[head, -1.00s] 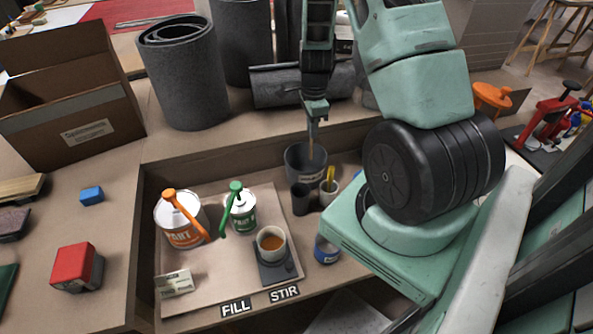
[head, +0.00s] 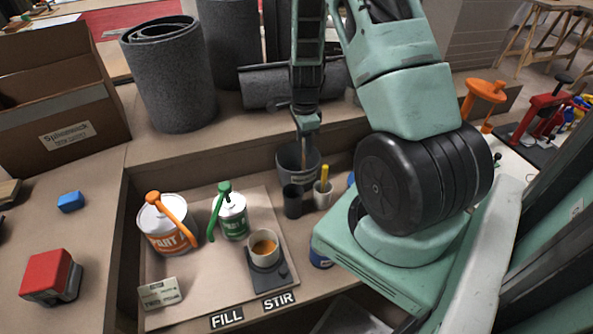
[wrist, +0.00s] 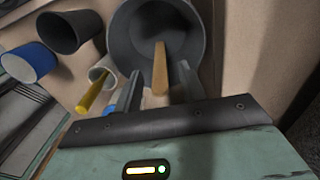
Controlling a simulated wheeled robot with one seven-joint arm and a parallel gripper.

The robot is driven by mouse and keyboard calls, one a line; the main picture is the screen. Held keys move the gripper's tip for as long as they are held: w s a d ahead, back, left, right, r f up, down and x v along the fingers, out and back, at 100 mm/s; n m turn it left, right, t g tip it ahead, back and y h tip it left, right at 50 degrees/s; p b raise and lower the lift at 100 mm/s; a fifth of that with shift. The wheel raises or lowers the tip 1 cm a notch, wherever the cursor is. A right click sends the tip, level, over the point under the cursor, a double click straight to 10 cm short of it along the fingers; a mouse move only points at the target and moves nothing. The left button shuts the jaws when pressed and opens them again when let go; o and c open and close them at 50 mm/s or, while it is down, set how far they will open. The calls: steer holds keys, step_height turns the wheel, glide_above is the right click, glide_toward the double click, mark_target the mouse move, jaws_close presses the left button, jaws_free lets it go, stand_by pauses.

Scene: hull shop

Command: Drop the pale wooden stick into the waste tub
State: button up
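The pale wooden stick (wrist: 160,68) is seen between the fingers of my gripper (wrist: 160,68) in the wrist view, with a visible gap on each side. My gripper is open. The dark grey waste tub (wrist: 120,38) is below; the stick's far end overlaps its inside. In the head view my gripper (head: 306,125) is above the tub (head: 290,162), and the stick (head: 304,150) runs down across the tub's mouth. I cannot tell whether the stick touches the tub's bottom.
A dark cup (head: 292,203) and a white cup (head: 322,200) holding a yellow-handled tool stand close in front of the tub. A blue-banded cup (wrist: 30,63) is nearby. Paint cans (head: 232,216) stand on a board at left. Grey rolls (head: 175,85) stand behind.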

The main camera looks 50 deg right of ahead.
step_height(320, 180, up, 18)
steer(key=p, duration=0.1)
steer(key=shift+f+p, duration=0.25)
steer(key=shift+p, duration=0.1)
stand_by(0.6)
steer(key=s+a+r+n+y+p, duration=0.1)
steer(key=a+r+n, duration=0.2)
steer(key=a+n, duration=0.8)
steer(key=s+a+r+n+p, duration=0.15)
steer(key=a+n, duration=0.45)
steer(key=a, duration=1.1)
steer(key=s+a+r+n+p, duration=0.1)
steer(key=s+a+r+n, duration=0.2)
steer(key=s+a+n, duration=0.9)
steer(key=s+n, duration=0.2)
steer(key=n, duration=0.1)
steer(key=shift+s+a+r+n, duration=0.25)
steer(key=shift+s+n, duration=0.05)
steer(key=shift+s, duration=0.05)
